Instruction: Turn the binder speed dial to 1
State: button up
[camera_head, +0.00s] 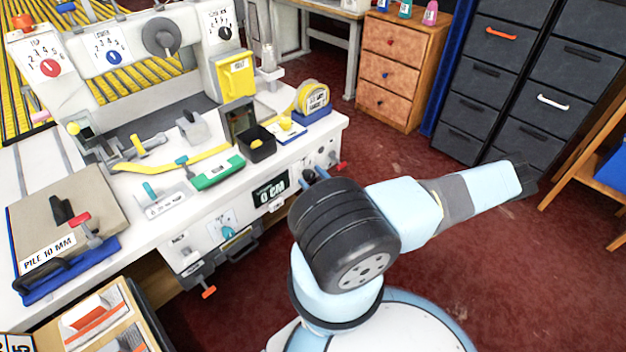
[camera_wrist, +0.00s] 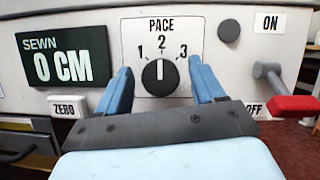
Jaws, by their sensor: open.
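The binder speed dial (camera_wrist: 160,78) is a round black knob on a white plate marked PACE, with 1 at left, 2 at top and 3 at right. Its white pointer line stands upright, at 2. My gripper (camera_wrist: 161,74) is open in front of the panel in the wrist view. Its two blue fingers stand to the left and right of the dial, with a gap on each side. In the head view my gripper (camera_head: 314,176) is at the bench's front right panel, and its arm hides most of that area.
Left of the dial are the SEWN display (camera_wrist: 62,55), reading 0 CM, and a ZERO button (camera_wrist: 68,106). To the right are a grey round button (camera_wrist: 229,30) and a red-handled lever (camera_wrist: 292,104) between ON and OFF labels. A drawer cabinet (camera_head: 400,65) stands behind.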

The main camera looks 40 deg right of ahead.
jog(key=shift+c, duration=0.4)
jog(key=c, duration=1)
jog(key=shift+n, duration=0.6)
jog(key=n+y, duration=0.1)
jog(key=n, duration=0.1)
jog(key=n+g+y, duration=0.1)
jog(key=n, duration=0.2)
jog(key=shift+y, duration=0.4)
jog(key=n+g, duration=0.1)
jog(key=n, duration=0.1)
jog(key=n+g+y, duration=0.1)
jog(key=n, duration=0.2)
jog(key=shift+n+y, duration=0.3)
jog(key=shift+n+g, duration=0.3)
jog(key=shift+n, duration=0.1)
jog(key=o, duration=1.1)
